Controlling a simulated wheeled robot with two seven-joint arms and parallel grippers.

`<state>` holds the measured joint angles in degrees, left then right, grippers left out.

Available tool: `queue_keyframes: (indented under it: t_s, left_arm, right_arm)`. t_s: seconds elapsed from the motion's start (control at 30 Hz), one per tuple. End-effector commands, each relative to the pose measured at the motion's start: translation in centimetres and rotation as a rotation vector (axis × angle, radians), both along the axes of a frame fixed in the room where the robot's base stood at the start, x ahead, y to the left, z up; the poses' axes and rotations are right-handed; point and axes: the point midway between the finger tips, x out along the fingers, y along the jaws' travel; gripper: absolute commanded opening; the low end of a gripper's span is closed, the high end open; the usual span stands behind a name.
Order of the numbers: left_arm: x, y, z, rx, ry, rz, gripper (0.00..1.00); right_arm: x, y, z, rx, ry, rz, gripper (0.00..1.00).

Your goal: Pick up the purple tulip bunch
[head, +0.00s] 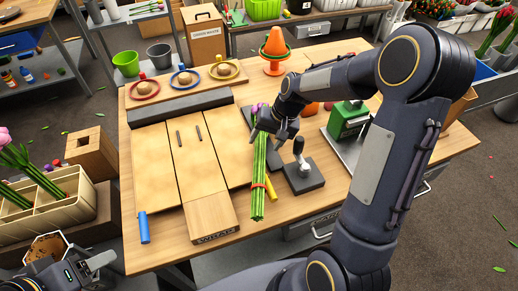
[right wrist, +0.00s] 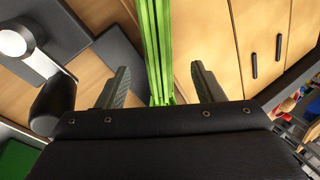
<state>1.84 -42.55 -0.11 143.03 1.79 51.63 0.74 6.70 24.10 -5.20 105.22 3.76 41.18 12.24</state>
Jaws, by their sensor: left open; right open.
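The purple tulip bunch (head: 258,205) lies on the wooden table, its long green stems pointing to the front edge and a red band around them. A bit of its purple heads shows behind my right gripper (head: 263,136), which is at the upper stems. In the right wrist view the green stems (right wrist: 158,40) run between the two spread fingers of my right gripper (right wrist: 160,80), with gaps on both sides. The right gripper is open and holds nothing. My left gripper (head: 100,264) is open and empty at the lower left, off the table.
A dark stand with an upright knob (head: 303,172) is close to the right of the stems. A green box (head: 347,119) stands further right. Pale boards (head: 160,165) lie left of the bunch, with a blue cylinder (head: 144,227) at the front. An orange cone (head: 275,45) stands at the back.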

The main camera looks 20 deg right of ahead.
Motion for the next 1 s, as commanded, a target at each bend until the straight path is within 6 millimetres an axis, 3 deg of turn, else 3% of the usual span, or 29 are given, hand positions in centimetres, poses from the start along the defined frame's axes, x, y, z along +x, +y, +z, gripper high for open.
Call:
queue_keyframes:
  t_s: [0.2, 0.47, 0.9, 1.0]
  left_arm:
    - [0.0, 0.0, 0.3, 0.000, 0.000, 0.000, 0.61]
    - [0.0, 0.0, 0.3, 0.000, 0.000, 0.000, 0.61]
    - [0.0, 0.0, 0.3, 0.000, 0.000, 0.000, 0.61]
    - [0.0, 0.0, 0.3, 0.000, 0.000, 0.000, 0.61]
  right_arm:
    - [0.3, 0.7, -2.5, 0.001, 0.002, 0.000, 0.61]
    - [0.3, 0.8, -2.7, 0.001, 0.000, 0.000, 0.61]
    - [0.3, 0.8, -2.7, 0.000, 0.000, 0.000, 0.04]
    - [0.4, 0.8, -2.6, 0.000, -0.001, 0.000, 0.04]
